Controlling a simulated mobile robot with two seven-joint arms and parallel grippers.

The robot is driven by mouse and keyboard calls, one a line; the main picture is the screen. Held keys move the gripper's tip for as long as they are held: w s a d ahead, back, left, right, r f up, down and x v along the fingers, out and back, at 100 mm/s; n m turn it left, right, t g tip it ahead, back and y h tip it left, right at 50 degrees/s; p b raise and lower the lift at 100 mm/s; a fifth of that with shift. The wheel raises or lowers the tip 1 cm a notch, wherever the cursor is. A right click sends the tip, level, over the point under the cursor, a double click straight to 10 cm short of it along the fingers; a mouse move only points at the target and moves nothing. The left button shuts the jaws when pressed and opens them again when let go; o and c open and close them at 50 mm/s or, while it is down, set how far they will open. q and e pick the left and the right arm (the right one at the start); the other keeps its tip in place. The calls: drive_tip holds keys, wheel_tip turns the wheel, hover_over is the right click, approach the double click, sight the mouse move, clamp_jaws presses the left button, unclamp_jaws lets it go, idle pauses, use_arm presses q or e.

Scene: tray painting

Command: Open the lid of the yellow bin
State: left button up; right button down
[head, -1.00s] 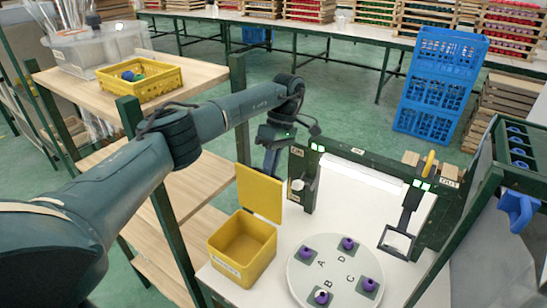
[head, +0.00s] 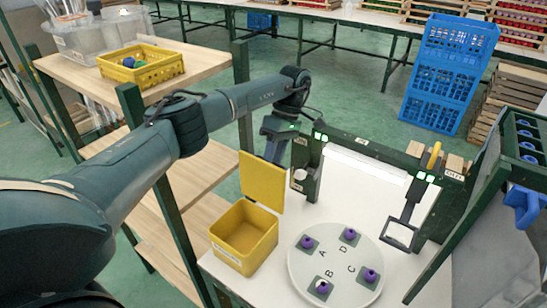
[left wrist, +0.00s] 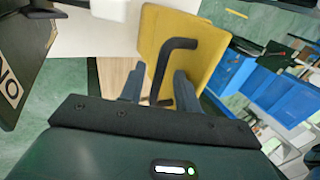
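The yellow bin (head: 228,257) stands on the white work surface beside the round plate. Its mouth is open and its inside looks empty. Its yellow lid (head: 262,182) stands upright along the back edge. My left gripper (head: 276,148) is behind the lid, partly hidden by it. In the left wrist view, the lid (left wrist: 190,45) carries a dark bar handle (left wrist: 163,65). The two fingers of my left gripper (left wrist: 158,88) are apart, with the handle between them; I see no clear grip on it. My right gripper is not in view.
A round white plate (head: 333,262) with several purple-topped pieces lies right of the bin. A dark green frame (head: 370,147) stands behind it, near my left gripper. A wooden shelf (head: 200,65) with a yellow basket (head: 140,77) is at the left.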

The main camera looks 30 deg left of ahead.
use_arm(q)
drive_tip(key=shift+w+r, duration=0.1)
drive_tip(key=v, duration=0.7)
drive_tip(key=shift+r, duration=0.15)
idle(0.4)
